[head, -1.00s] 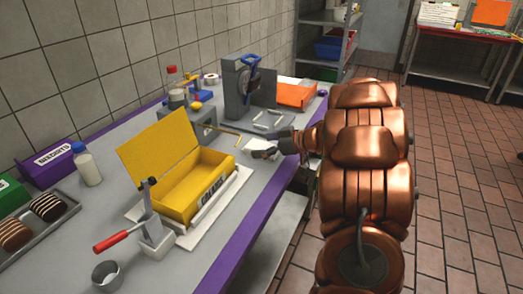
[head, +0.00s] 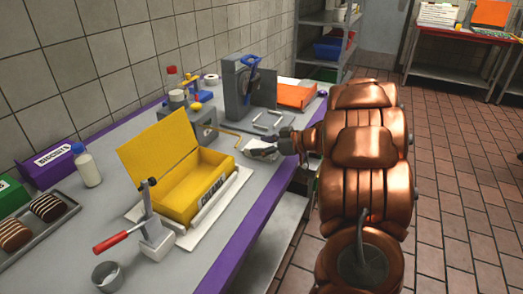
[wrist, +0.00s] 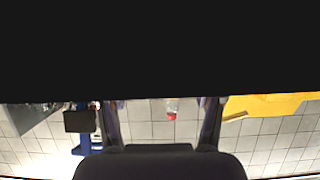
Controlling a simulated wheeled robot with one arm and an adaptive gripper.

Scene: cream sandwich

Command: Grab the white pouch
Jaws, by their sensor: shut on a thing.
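The white pouch (head: 258,153) is at the right part of the grey counter in the head view, small and partly covered by my fingers. My gripper (head: 264,150) reaches in from the right and is shut on it. I cannot tell whether the pouch is clear of the counter. In the wrist view two dark fingers of my gripper (wrist: 160,125) stand apart, and a black shape fills the top; I cannot tell whether that is the pouch.
An open yellow box (head: 188,205) lies on a white board, left of my gripper. A red-handled lever tool (head: 148,232) stands in front of it. A grey machine (head: 238,95) and an orange box (head: 296,95) are behind. The counter has a purple edge (head: 235,258).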

